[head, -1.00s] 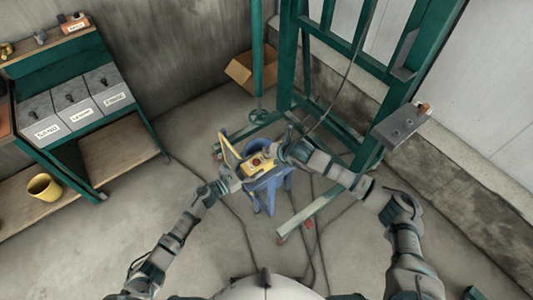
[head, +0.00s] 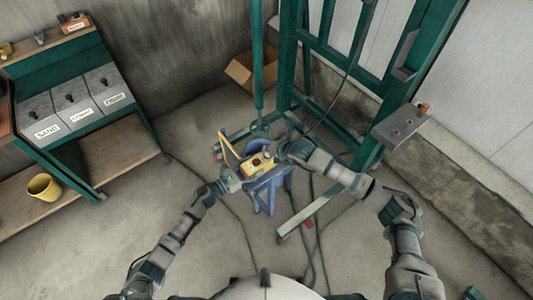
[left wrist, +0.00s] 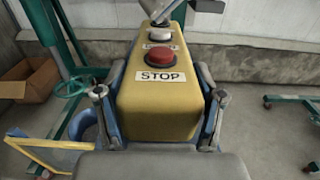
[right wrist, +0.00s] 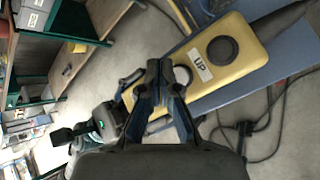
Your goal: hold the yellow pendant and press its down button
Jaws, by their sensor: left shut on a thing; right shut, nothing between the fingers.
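The yellow pendant (head: 258,165) is above a blue stand (head: 266,190). My left gripper (head: 232,181) is shut on its near end; its fingers flank the yellow body in the left wrist view (left wrist: 160,112). The red STOP button (left wrist: 160,62) faces up, with a pale button (left wrist: 159,35) behind it. My right gripper (head: 288,152) is at the pendant's far end. In the right wrist view its shut, empty fingertips (right wrist: 162,72) overlap the pendant, beside the UP label (right wrist: 199,65) and a dark button (right wrist: 222,50). I cannot make out a down label or whether the fingertips touch.
A green frame (head: 290,60) stands behind the pendant. A bench with grey bins (head: 75,98) and a yellow bucket (head: 44,187) are at left. A cardboard box (head: 240,72) lies by the wall. Cables run across the floor.

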